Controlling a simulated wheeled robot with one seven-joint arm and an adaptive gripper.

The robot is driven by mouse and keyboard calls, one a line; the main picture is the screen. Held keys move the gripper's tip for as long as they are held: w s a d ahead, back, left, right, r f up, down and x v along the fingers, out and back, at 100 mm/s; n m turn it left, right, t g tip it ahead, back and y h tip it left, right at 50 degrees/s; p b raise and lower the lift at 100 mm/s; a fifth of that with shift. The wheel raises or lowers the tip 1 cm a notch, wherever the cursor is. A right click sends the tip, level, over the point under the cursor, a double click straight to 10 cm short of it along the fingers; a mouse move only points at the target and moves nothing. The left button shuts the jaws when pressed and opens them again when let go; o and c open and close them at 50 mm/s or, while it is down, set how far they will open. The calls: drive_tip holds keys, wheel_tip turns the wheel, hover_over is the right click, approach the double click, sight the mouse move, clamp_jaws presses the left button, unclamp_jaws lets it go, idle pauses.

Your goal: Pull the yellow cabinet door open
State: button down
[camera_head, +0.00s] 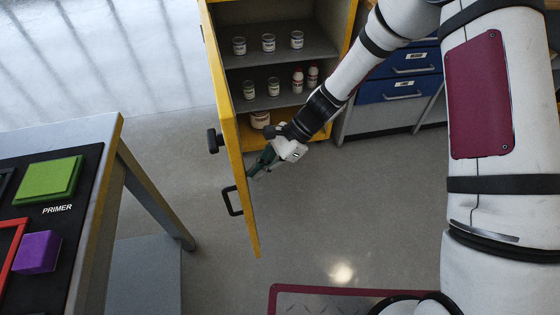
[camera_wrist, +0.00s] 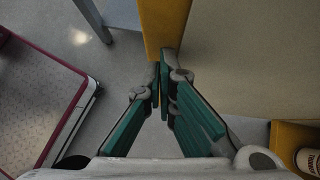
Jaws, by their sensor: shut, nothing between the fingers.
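The yellow cabinet door (camera_head: 230,140) stands wide open in the head view, swung out toward me and seen nearly edge-on. A black handle (camera_head: 231,201) and a dark latch knob (camera_head: 213,141) are on its outer, left side. My gripper (camera_head: 257,168) is at the door's inner, right side, near its free part. In the wrist view my gripper (camera_wrist: 162,76) has its green-padded fingers together, with nothing between them. The yellow door edge (camera_wrist: 164,25) lies just beyond the fingertips; I cannot tell if they touch it.
The cabinet's grey shelves (camera_head: 285,52) hold several cans and bottles. Blue drawers (camera_head: 405,88) stand right of it. A workbench (camera_head: 95,128) with a green block (camera_head: 48,180) and a purple block (camera_head: 37,252) is at left. The floor between is clear.

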drive_tip(key=shift+s+a, duration=0.45)
drive_tip(key=shift+a, duration=0.45)
drive_tip(key=shift+s+a, duration=0.4)
drive_tip(key=shift+a, duration=0.45)
drive_tip(key=w+d+r+p, duration=0.1)
drive_tip(key=d+r+p, duration=0.1)
drive_tip(key=d+r, duration=0.5)
drive_tip(key=d, duration=0.4)
drive_tip(key=shift+w, duration=0.35)
